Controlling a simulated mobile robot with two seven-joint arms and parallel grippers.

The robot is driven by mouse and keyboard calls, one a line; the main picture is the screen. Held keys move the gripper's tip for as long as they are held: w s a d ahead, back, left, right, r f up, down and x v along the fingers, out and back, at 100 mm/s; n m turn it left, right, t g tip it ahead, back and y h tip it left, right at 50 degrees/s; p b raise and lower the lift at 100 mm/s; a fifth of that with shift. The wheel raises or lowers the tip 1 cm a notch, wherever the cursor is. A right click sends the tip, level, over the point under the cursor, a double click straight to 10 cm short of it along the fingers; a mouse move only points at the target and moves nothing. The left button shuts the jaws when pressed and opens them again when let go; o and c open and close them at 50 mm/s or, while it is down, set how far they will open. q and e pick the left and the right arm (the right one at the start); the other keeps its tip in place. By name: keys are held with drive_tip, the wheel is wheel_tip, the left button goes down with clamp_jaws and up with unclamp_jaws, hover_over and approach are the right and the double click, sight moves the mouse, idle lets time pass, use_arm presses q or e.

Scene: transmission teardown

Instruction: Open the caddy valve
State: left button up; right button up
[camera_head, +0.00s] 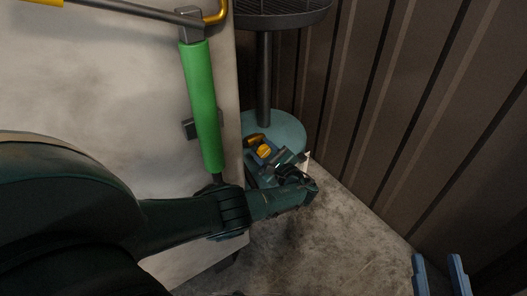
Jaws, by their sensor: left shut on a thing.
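The caddy is a round dark pan (282,14) on a black post with a teal round base (290,128). A yellow valve handle (264,151) shows low at the base, partly covered by my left gripper. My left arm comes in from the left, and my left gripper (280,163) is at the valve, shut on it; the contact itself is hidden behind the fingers. Two blue fingers of my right gripper (437,276) show at the bottom right, apart and with nothing between them, well away from the caddy.
A dark ribbed wall (430,110) closes off the right. Bare grey floor (340,240) lies between them.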

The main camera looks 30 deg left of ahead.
use_arm(q)
drive_tip(key=n+b, duration=0.1)
drive_tip(key=n, duration=0.2)
drive_tip(key=shift+f, duration=0.2)
drive_tip(key=n+b, duration=0.1)
drive_tip(key=n, duration=0.1)
drive_tip(key=shift+s+n, duration=0.1)
drive_tip(key=shift+n, duration=0.2)
drive_tip(key=n+b, duration=0.1)
drive_tip(key=n, duration=0.1)
drive_tip(key=shift+f+n, duration=0.15)
drive_tip(key=shift+n, duration=0.15)
drive_tip(key=shift+n+b, duration=1.05)
drive_tip(key=shift+n, duration=0.75)
use_arm(e)
drive_tip(key=r+n+t+y, duration=0.1)
drive_tip(key=w+r+y, duration=0.1)
drive_tip(key=r, duration=0.1)
drive_tip(key=shift+a+r+n+t+y, duration=0.1)
drive_tip(key=shift+r+n+t+y, duration=0.1)
drive_tip(key=shift+n+t+y, duration=0.15)
use_arm(q)
drive_tip(key=o, duration=1)
drive_tip(key=shift+c, duration=0.2)
